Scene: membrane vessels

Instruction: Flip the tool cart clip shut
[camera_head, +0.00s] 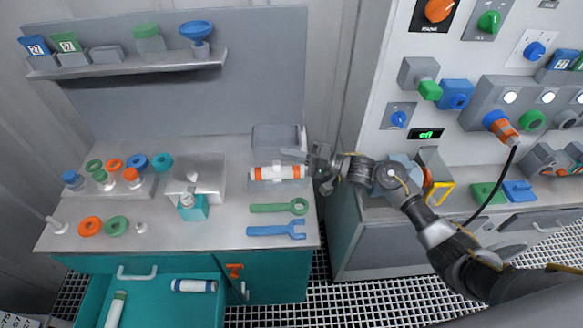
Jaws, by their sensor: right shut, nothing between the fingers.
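The teal tool cart (215,215) with a grey top stands at the left. A white cylinder with orange bands (277,172) lies in a grey holder at the cart's right side. A grey boxy part (277,137) stands just behind it, with a light upright piece at its right end. I cannot tell for certain which part is the clip, or whether it is open or shut. My right gripper (294,154) comes in from the right, shut and empty, just above and behind the banded cylinder; contact cannot be told. My left gripper is not in view.
A green wrench (279,208) and a blue wrench (276,231) lie in front of the cylinder. A grey block (209,172) and a teal dispenser (193,207) stand to the left. An open drawer (150,302) juts out below. A control panel (455,55) rises at the right.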

